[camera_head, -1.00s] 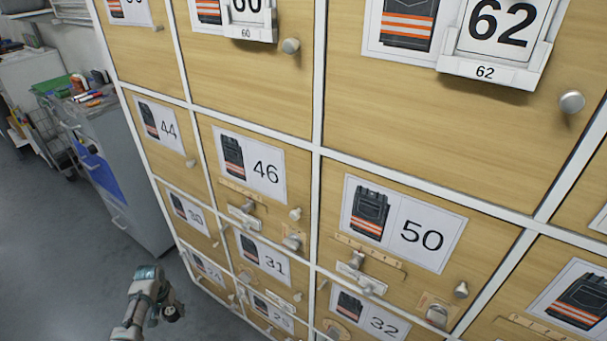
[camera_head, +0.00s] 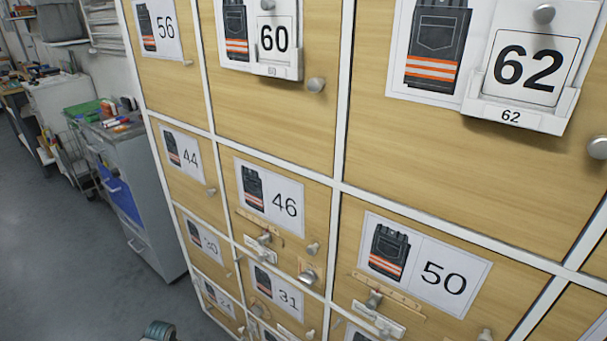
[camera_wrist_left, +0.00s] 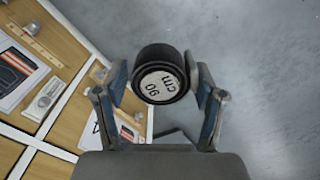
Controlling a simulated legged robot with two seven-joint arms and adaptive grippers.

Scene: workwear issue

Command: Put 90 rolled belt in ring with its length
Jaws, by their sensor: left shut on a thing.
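The rolled belt (camera_wrist_left: 160,72) is a black coil with a pale round label reading "90 cm", which appears upside down in the left wrist view. My left gripper (camera_wrist_left: 161,82) is shut on it, one finger on each side, with grey floor behind. In the head view only a small piece of my left arm (camera_head: 160,331) shows at the bottom edge; the gripper and belt are out of that picture. I cannot make out a ring marked with this length in any view. My right gripper is not in view.
A wooden cabinet with white dividers (camera_head: 343,100) fills most of the head view. Its numbered doors carry trouser pictures, knobs (camera_head: 316,86), small rails and label holders (camera_head: 378,318). A grey drawer unit (camera_head: 150,205) stands at left. Open floor (camera_head: 75,270) lies in front of it.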

